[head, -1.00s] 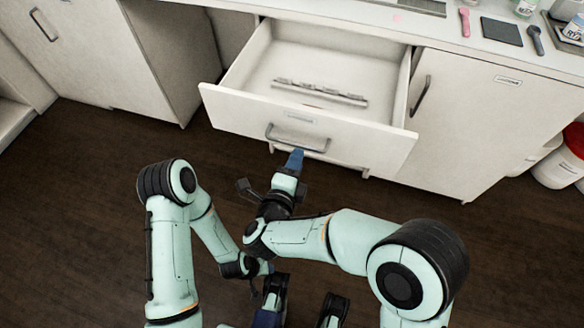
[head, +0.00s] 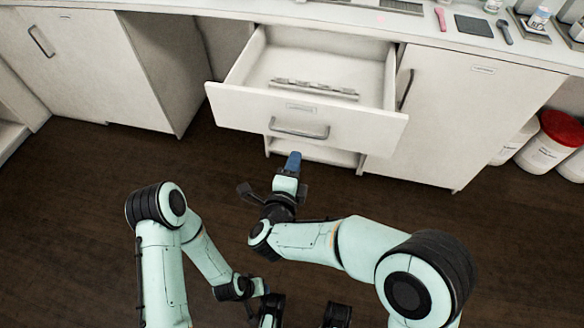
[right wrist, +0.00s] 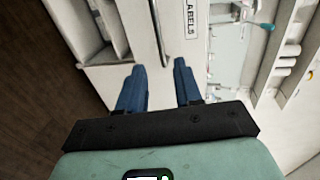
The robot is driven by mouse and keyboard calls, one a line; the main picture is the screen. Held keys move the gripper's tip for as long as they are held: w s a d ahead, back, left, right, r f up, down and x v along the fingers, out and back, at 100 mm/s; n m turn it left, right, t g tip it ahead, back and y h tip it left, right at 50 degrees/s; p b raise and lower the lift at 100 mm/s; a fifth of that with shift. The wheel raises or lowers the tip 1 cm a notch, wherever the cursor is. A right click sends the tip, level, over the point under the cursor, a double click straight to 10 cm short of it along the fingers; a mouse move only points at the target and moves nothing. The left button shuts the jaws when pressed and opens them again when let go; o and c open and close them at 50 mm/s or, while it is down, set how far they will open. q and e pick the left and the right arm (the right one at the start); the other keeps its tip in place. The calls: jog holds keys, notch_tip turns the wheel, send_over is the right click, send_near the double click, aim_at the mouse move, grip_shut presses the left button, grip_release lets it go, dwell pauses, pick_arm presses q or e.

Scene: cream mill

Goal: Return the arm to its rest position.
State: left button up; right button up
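My right gripper (head: 293,162) is in front of the pulled-out drawer (head: 250,107), below its handle (head: 299,131) in the head view and apart from it. In the right wrist view its two blue fingers (right wrist: 160,84) stand apart with nothing between them. The right arm is stretched forward. My left arm (head: 207,262) is folded low at the left. Its gripper end is near the bottom edge, and I cannot make out its fingers.
The drawer holds a pale slotted strip (head: 314,88). A closed cabinet door (head: 440,120) is to its right. White tubs, one with a red lid (head: 563,127), stand at the far right. The dark floor (head: 90,210) is clear at the left.

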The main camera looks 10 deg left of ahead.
dwell(0.5)
